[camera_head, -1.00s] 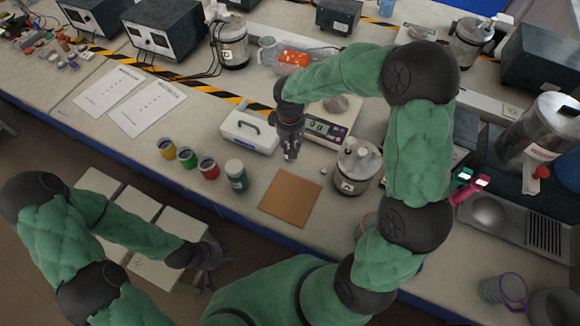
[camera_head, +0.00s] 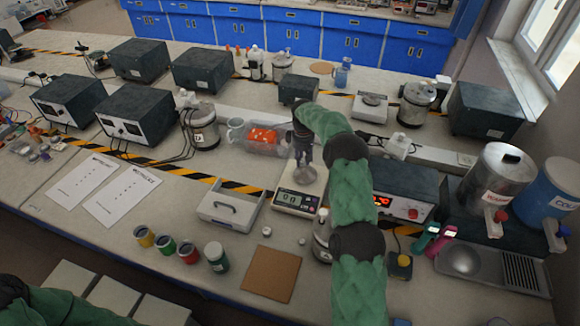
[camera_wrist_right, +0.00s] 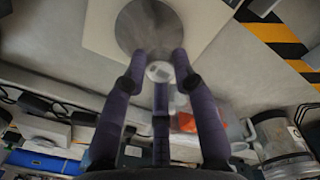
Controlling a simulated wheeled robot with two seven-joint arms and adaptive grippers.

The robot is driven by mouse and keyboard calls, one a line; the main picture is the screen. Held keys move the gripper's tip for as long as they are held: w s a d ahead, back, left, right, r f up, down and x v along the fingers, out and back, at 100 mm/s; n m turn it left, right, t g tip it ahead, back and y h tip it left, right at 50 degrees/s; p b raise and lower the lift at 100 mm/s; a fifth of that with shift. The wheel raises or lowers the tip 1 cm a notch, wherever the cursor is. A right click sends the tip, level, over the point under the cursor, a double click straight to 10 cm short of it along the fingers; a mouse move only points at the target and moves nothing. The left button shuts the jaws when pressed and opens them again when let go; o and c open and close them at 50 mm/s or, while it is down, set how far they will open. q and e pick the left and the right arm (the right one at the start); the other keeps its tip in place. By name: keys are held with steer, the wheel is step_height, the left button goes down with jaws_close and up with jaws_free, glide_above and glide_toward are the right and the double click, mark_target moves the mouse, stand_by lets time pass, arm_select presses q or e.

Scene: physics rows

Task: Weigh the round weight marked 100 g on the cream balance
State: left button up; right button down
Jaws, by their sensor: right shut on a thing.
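The cream balance (camera_head: 283,212) stands mid-table, with a round grey pan on top and a lit display on its front. My right gripper (camera_head: 305,157) points down over the pan (camera_head: 305,174). In the right wrist view, its fingers (camera_wrist_right: 160,78) are shut on a small pale round weight (camera_wrist_right: 160,71), with the pan (camera_wrist_right: 146,25) beyond. The weight's marking is too small to read, and I cannot tell whether it touches the pan. Two other small pale round pieces lie on the table, one left (camera_head: 267,231) and one right (camera_head: 302,241). My left gripper is out of view.
A white box (camera_head: 231,206) with a dark handle stands left of the balance. A brown square mat (camera_head: 271,275) and several coloured jars (camera_head: 188,253) are in front. A clear tub with orange contents (camera_head: 262,137) is behind. A dark instrument (camera_head: 404,190) is at the right.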

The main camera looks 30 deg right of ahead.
mark_target(305, 174)
steer(key=shift+w+d+f, duration=0.1)
steer(key=shift+d, duration=0.85)
steer(key=shift+f+b, duration=1.4)
steer(key=shift+f, duration=1.7)
steer(key=shift+f, duration=0.35)
steer(key=c, duration=0.9)
jaws_free()
steer(key=o, duration=0.3)
step_height(305, 174, up, 8)
steer(key=p, duration=0.3)
